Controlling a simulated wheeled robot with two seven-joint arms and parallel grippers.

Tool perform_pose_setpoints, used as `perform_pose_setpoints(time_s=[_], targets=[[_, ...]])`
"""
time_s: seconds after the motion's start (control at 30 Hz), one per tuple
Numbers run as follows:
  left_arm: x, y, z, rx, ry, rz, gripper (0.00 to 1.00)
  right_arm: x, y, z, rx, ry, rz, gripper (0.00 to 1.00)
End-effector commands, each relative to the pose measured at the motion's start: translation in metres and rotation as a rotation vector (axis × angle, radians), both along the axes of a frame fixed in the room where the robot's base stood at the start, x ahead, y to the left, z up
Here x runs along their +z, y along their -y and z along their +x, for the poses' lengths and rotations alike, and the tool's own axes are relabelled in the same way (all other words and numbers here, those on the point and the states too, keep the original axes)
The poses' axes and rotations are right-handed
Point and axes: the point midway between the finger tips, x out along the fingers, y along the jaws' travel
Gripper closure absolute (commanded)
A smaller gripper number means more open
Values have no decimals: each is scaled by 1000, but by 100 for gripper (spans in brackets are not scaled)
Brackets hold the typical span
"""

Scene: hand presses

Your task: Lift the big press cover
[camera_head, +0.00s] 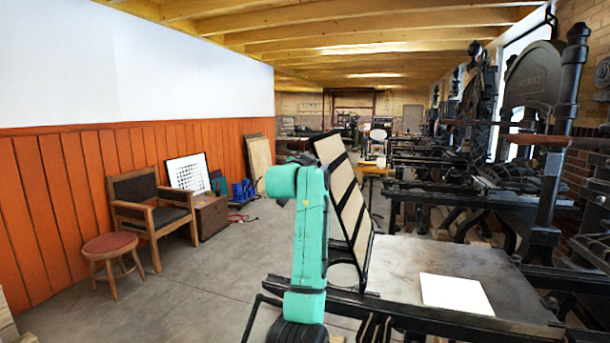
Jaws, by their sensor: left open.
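The big press cover (344,197) is a black frame with pale panels. It stands steeply tilted at the left end of the dark flat press bed (400,262). A white sheet (456,293) lies on the bed. My teal left arm rises from the bottom in front of the cover and hides part of its left edge and foot. My left gripper (300,160) is at the arm's upper end, beside the cover's upper left edge. It is open, but its fingers are small and mostly hidden; I cannot tell if they touch the cover. My right gripper is not in view.
The dark press frame (543,150) with tall columns stands at the right. More presses line the right side behind it. A wooden armchair (150,208), a round stool (110,246) and a wooden box (211,215) stand by the orange wall. The grey floor between is clear.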

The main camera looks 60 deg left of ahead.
Motion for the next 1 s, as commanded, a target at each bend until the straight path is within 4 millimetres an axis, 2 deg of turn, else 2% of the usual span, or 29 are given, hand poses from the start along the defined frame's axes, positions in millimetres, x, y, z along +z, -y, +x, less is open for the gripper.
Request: perform_pose_setpoints(time_s=[0.03,0.1,0.53,0.67,1.0], targets=[[-6,6,-8,1,2,3,38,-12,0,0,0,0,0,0],[-6,15,-20,0,2,4,38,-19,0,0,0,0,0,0],[-4,67,-87,1,0,2,38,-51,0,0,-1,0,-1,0],[-2,73,-94,0,-1,1,38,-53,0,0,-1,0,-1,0],[-2,73,-94,-1,-2,0,38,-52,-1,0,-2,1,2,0]])
